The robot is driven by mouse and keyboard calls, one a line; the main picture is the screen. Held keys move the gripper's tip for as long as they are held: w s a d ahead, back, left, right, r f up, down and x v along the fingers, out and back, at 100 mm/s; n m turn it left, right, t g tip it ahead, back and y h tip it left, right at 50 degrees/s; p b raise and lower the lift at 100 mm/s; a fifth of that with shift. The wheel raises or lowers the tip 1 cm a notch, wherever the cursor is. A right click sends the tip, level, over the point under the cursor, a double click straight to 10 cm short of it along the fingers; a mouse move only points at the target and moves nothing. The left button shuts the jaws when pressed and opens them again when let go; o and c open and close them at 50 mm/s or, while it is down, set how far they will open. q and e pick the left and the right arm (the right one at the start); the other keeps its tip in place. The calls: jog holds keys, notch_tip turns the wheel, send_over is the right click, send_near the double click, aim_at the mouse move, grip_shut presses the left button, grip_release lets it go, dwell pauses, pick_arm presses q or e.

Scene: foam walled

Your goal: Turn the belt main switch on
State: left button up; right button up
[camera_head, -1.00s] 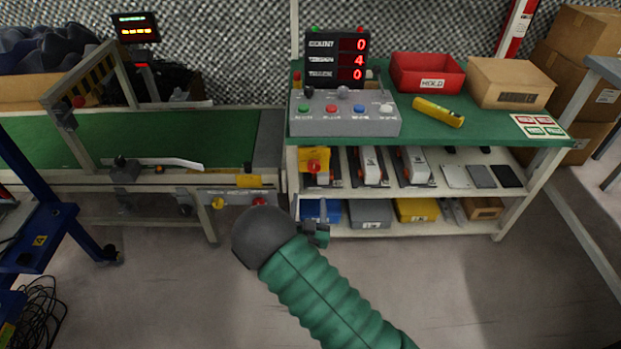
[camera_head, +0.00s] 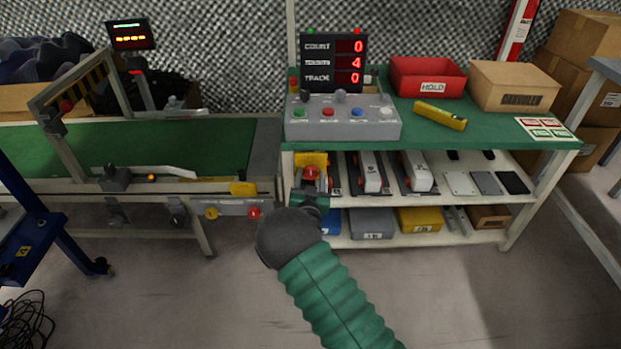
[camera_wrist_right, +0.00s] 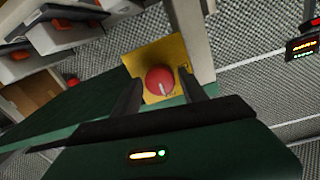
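The main switch is a red round knob (camera_head: 311,173) on a yellow plate (camera_head: 308,158) at the front left of the green-topped bench. In the right wrist view the knob (camera_wrist_right: 157,77) has a pale mark on it, and its plate (camera_wrist_right: 143,61) shows around it. My right gripper (camera_head: 311,186) is right in front of the switch in the head view. In the wrist view its two dark fingers stand apart, one on each side of the knob; whether they touch it cannot be told. My left gripper is not in view.
A grey button box (camera_head: 342,125) and a counter display (camera_head: 333,60) stand on the bench (camera_head: 480,125). The green conveyor belt (camera_head: 215,145) lies to the left, with small red and yellow buttons on its front rail (camera_head: 232,208). A blue cart (camera_head: 35,240) is at the left edge.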

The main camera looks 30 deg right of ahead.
grip_shut()
jog(key=n+p, duration=0.2)
jog(key=n, duration=0.2)
jog(key=shift+a+p, duration=0.1)
jog(key=shift+p, duration=0.3)
jog(key=n+p, duration=0.1)
jog(key=n, duration=0.4)
jog(key=shift+p, duration=0.4)
jog(key=n+p, duration=0.1)
jog(key=n, duration=0.4)
jog(key=shift+f+t, duration=0.15)
jog(key=shift+t, duration=0.25)
jog(key=shift+a+f+n+y+p, duration=0.1)
jog(key=shift+n+y+p, duration=0.1)
jog(key=shift+n, duration=0.95)
jog(key=shift+f+n+y+p, duration=0.1)
jog(key=shift+n+y, duration=0.1)
jog(key=shift+n, duration=0.95)
